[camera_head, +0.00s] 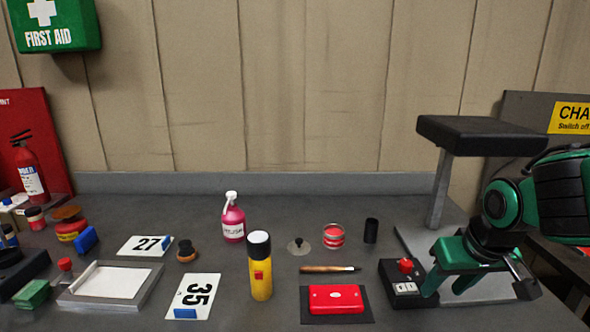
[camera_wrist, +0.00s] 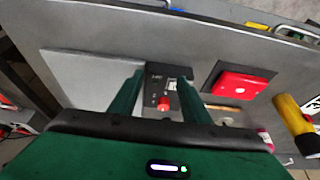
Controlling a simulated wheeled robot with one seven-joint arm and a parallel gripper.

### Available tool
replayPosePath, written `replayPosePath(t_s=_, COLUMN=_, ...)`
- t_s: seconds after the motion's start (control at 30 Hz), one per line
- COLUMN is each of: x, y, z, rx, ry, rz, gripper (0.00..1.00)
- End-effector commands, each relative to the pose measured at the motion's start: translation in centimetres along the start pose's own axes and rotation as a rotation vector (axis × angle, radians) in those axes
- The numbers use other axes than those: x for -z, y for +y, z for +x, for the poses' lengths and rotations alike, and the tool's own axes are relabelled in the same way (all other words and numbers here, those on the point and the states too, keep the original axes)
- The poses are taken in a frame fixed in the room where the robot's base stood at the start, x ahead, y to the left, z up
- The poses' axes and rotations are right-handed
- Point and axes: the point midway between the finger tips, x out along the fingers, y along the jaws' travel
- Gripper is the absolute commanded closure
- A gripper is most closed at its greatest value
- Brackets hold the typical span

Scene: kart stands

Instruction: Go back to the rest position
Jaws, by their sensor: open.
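My gripper (camera_head: 478,292) is at the right of the head view, low over the right end of the bench, with its green fingers apart. In the wrist view my gripper (camera_wrist: 160,88) shows two green fingers spread, with nothing held between them. A black switch box (camera_head: 404,290) with a red knob stands just left of the gripper in the head view. The box (camera_wrist: 172,82) shows between and beyond the fingers in the wrist view. I cannot tell whether a finger touches it.
A black-topped stand (camera_head: 480,135) rises behind my gripper. A red case (camera_head: 335,299) lies on a dark mat left of the switch box.

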Motion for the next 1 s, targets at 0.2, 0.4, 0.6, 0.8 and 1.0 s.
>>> replayPosePath(t_s=0.2, x=-3.4, y=4.0, z=-0.6, rx=-0.045, ry=-0.078, rz=0.129, gripper=0.57)
replayPosePath(t_s=0.4, x=-7.9, y=7.7, z=-1.8, rx=-0.083, ry=-0.187, rz=0.279, gripper=0.57)
replayPosePath(t_s=0.6, x=-13.5, y=10.5, z=-3.5, rx=-0.1, ry=-0.313, rz=0.461, gripper=0.57)
replayPosePath(t_s=0.8, x=-16.5, y=11.1, z=-4.6, rx=-0.098, ry=-0.383, rz=0.559, gripper=0.57)
replayPosePath(t_s=1.0, x=-16.6, y=11.1, z=-4.6, rx=-0.098, ry=-0.386, rz=0.561, gripper=0.57)
